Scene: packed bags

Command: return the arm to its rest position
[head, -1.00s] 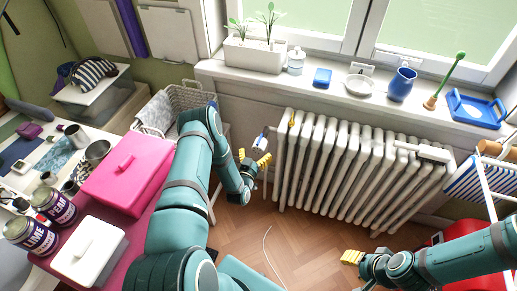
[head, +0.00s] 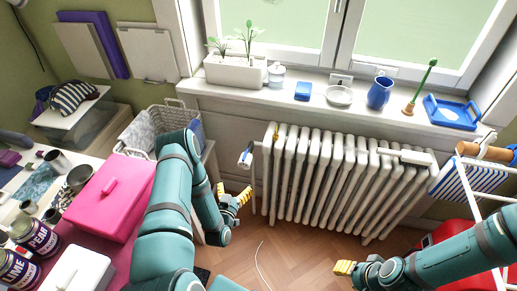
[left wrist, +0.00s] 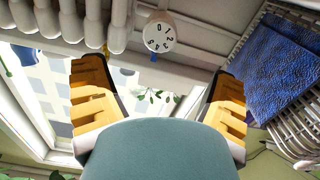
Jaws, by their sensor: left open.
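My left arm comes in from the left in the head view, bent at the elbow, with its left gripper (head: 234,194) low in front of the wall beside the radiator. The yellow fingers are apart and empty; the left wrist view also shows the open left gripper (left wrist: 158,105) with nothing between its fingers. My right gripper (head: 344,268) is at the lower right, over the wooden floor. Only a small yellow part of its fingers shows, so I cannot tell whether it is open.
A white radiator (head: 335,185) stands under the window sill (head: 300,103). A wire basket (head: 150,125) stands behind my left arm. A pink box (head: 110,195) and cans are on the left. A red thing (head: 440,240) is near my right arm. Floor (head: 295,250) between the arms is mostly clear.

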